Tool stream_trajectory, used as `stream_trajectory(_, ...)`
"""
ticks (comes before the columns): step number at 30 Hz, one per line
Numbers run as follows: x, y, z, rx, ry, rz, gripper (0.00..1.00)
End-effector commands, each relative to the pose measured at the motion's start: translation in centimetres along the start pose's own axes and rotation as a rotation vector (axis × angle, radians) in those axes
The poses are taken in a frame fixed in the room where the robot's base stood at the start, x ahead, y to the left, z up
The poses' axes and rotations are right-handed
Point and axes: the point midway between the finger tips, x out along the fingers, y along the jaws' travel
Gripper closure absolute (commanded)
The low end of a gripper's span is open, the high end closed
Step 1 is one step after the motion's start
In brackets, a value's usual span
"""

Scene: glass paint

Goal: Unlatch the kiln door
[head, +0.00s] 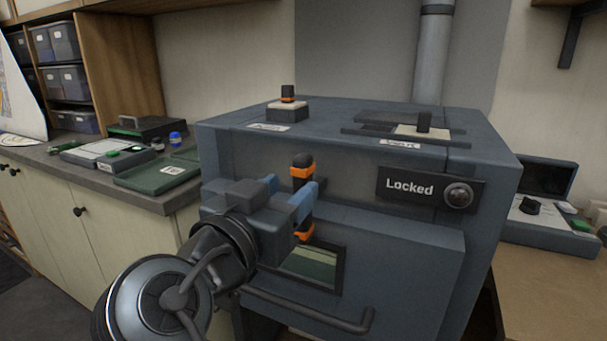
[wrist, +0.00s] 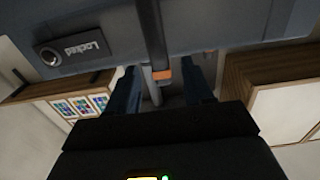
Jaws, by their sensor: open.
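The kiln (head: 400,260) is a blue-grey box with a small window and a bar handle low on its door. A sign (head: 410,188) beside a round lamp on the front reads "Locked"; it also shows in the wrist view (wrist: 75,50). The latch handle (head: 303,168), black with orange bands, stands upright on the kiln front above the window. My gripper (head: 302,203) is open at the latch handle, its blue fingers at the handle's mid-height. In the wrist view the handle (wrist: 150,35) runs between the two open fingers (wrist: 163,82). Whether they touch it I cannot tell.
A counter (head: 95,178) with trays and a green book is at left. A small open case (head: 545,225) is at right.

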Motion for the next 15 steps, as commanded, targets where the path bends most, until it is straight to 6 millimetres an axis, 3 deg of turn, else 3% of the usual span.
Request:
stream_trajectory(9,4.9,0.1,-0.1,-0.003,-0.001,0.002,0.49)
stream_trajectory(15,6.6,0.1,0.0,-0.002,-0.001,0.0,0.49)
